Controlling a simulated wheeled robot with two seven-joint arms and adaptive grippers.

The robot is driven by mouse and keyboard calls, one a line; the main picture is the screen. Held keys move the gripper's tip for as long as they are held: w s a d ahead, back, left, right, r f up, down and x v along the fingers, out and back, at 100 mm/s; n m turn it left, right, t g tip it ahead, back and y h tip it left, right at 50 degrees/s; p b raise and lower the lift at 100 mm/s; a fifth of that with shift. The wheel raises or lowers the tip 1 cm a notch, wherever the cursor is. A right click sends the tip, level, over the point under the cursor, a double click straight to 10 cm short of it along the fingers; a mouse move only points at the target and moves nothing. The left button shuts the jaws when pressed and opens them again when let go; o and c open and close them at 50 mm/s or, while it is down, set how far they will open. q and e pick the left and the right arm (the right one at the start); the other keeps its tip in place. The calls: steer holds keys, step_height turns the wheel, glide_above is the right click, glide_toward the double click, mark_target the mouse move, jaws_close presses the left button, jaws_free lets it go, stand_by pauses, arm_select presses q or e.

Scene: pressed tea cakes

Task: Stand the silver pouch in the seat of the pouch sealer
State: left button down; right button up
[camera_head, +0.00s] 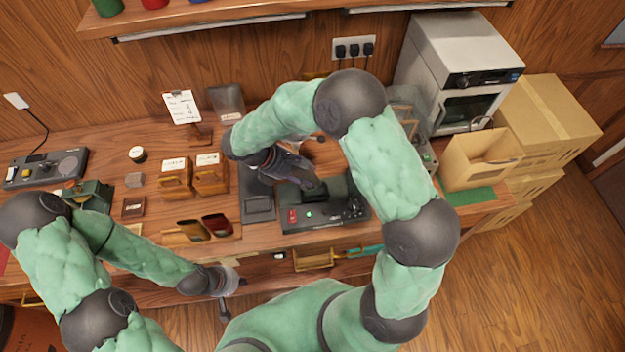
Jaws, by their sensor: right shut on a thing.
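The pouch sealer (322,222) is a dark box with a red switch and a green light, on the middle of the bench. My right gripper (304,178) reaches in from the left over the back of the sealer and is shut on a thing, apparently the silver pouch. The pouch's outline is hard to make out among the dark fingers. I cannot tell whether it touches the sealer's seat. My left gripper (232,283) hangs at the bench's front edge, away from the sealer. Its fingers are too small to read.
A dark flat plate (258,208) lies left of the sealer. Two wooden boxes (175,180) and a tray of packets (200,232) stand further left. A grey panel (226,102) stands behind. A steel oven (462,62) and cardboard boxes (545,115) are at right.

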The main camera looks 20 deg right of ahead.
mark_target(312, 181)
steer(key=shift+w+f, duration=0.1)
steer(key=shift+f, duration=0.4)
steer(key=f, duration=0.1)
steer(key=d+f, duration=0.1)
steer(key=f, duration=0.1)
steer(key=shift+s+d+f+b, duration=0.15)
steer(key=shift+s+f+b, duration=0.1)
steer(key=shift+f+b, duration=0.1)
steer(key=shift+w+d+r+y, duration=0.15)
steer(key=shift+r+y, duration=0.1)
steer(key=shift+y, duration=0.05)
steer(key=y, duration=0.1)
steer(key=d+y, duration=0.1)
steer(key=shift+s+r+t+y, duration=0.1)
steer(key=shift+s+t+y, duration=0.2)
steer(key=shift+t, duration=0.1)
steer(key=shift+w+a+f, duration=0.1)
steer(key=shift+f, duration=0.2)
steer(key=shift+f, duration=0.25)
steer(key=shift+f, duration=0.1)
steer(key=o, duration=1)
steer(key=shift+c, duration=0.2)
